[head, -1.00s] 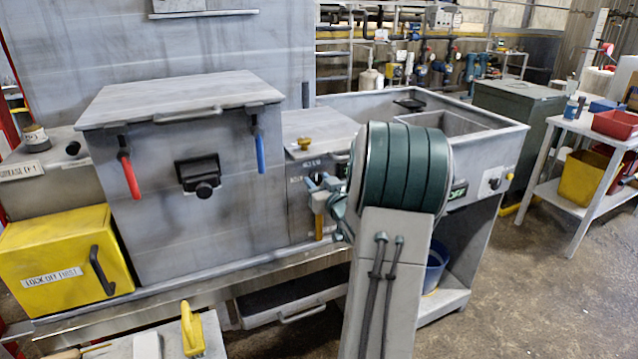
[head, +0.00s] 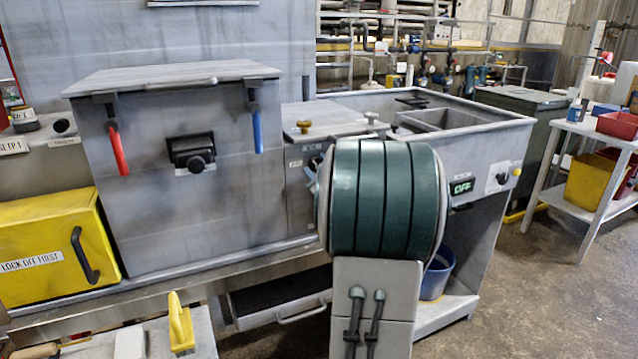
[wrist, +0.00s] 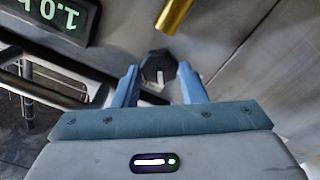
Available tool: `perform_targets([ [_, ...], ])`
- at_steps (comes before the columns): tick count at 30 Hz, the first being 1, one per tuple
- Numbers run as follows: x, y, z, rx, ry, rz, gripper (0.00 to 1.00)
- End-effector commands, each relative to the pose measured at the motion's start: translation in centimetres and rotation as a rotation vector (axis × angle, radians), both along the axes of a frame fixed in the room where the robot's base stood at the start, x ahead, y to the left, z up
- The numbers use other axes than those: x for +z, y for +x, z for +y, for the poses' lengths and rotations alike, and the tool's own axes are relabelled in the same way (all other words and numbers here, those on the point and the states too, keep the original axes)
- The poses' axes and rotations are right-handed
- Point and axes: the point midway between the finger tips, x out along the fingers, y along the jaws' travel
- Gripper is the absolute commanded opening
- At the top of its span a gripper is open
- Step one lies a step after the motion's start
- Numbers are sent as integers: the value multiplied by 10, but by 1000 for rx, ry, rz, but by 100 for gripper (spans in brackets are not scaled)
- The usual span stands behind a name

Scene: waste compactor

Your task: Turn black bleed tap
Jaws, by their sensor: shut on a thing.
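The black bleed tap (wrist: 157,65) shows in the wrist view as a dark faceted knob with a pale pointer mark at its lower side. My gripper (wrist: 159,73) has its two blue fingers on either side of the knob and is shut on it. In the head view my arm hides the tap and most of the gripper.
A brass cylinder (wrist: 175,14) stands close above the knob in the wrist view. A lit display (wrist: 58,17) and a dark rail lie to the left.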

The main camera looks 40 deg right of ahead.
Motion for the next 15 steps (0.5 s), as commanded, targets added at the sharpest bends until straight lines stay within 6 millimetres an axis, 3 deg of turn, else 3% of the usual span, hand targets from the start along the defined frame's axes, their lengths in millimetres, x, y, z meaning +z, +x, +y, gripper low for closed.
perform_targets([
  [1,-7,0,1,0,-47,9,15],
  [15,-7,0,2,0,-476,114,15],
])
